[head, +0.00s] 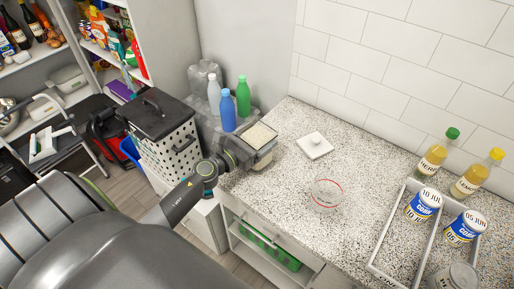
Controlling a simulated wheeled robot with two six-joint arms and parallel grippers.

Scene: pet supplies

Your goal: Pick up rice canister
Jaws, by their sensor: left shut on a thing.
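The rice canister (262,135) is a squarish clear container, open at the top, with pale rice showing inside. It is at the back left corner of the speckled counter. My left gripper (247,155) reaches it from the left and is shut on its side. The fingers are small and dark here, and I cannot tell whether the canister is touching the counter. A white square lid with a knob (314,146) lies on the counter to its right. My right gripper is not in view.
A clear bowl with a red rim (327,194) sits mid-counter. A white-framed tray (388,236) with cans stands at right, near two yellow oil bottles (432,160). Blue (228,112), green and clear bottles stand behind the canister. A white hamper (172,150) is at left.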

